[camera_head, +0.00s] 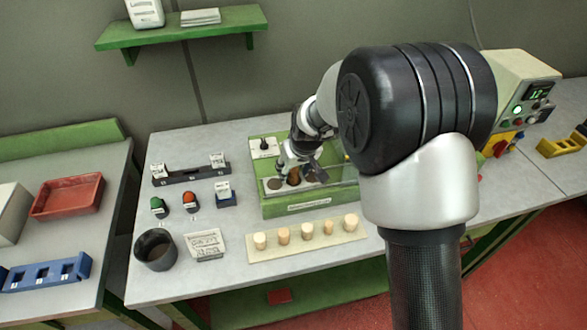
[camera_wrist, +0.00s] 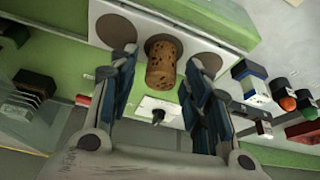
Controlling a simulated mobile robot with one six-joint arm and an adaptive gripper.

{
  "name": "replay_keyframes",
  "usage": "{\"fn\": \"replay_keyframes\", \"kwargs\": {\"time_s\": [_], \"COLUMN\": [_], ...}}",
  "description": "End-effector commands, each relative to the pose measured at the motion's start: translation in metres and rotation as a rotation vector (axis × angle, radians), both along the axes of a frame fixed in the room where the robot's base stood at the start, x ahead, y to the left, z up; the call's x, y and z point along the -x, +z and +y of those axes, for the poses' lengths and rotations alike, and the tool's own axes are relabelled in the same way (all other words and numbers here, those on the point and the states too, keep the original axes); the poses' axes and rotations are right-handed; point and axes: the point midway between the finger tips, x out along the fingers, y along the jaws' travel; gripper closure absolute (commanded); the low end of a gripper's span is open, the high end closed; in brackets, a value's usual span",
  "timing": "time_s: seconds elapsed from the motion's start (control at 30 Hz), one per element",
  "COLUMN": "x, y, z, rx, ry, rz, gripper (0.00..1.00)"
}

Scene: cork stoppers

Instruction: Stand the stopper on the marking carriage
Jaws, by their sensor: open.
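A brown speckled cork stopper (camera_wrist: 162,66) stands upright on the middle of several dark round spots on a pale plate (camera_wrist: 226,24) in the wrist view. The plate sits on a green machine (camera_head: 290,209), which I take to be the marking carriage's station. The stopper also shows in the head view (camera_head: 293,177), partly hidden by my gripper (camera_head: 301,168). In the wrist view my gripper (camera_wrist: 160,70) is open, with one finger on each side of the stopper and visible gaps between. Whether the plate is the carriage itself I cannot tell.
Several pale stoppers stand on a beige strip (camera_head: 253,254) in front of the machine. A dark cup (camera_head: 154,250), a written card (camera_head: 205,245), green and red buttons and a black rack (camera_head: 190,177) lie to the left. A clear panel borders the machine. My arm hides the bench at right.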

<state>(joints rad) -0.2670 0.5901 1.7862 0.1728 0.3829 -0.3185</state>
Motion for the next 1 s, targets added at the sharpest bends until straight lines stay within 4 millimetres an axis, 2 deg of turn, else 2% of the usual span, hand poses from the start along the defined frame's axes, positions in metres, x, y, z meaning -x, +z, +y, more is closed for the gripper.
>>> {"fn": "replay_keyframes", "kwargs": {"time_s": [0.5,0.7,0.93,1.0], "x": [0.034,0.040,0.043,0.049], "y": [0.095,0.111,0.114,0.124], "z": [-0.016,-0.019,-0.021,-0.027], "rx": [-0.001,-0.001,-0.001,-0.002], "ry": [-0.001,-0.001,-0.003,-0.014], "rz": [-0.003,-0.001,-0.001,-0.005], "gripper": [0.55,0.55,0.55,0.55]}}
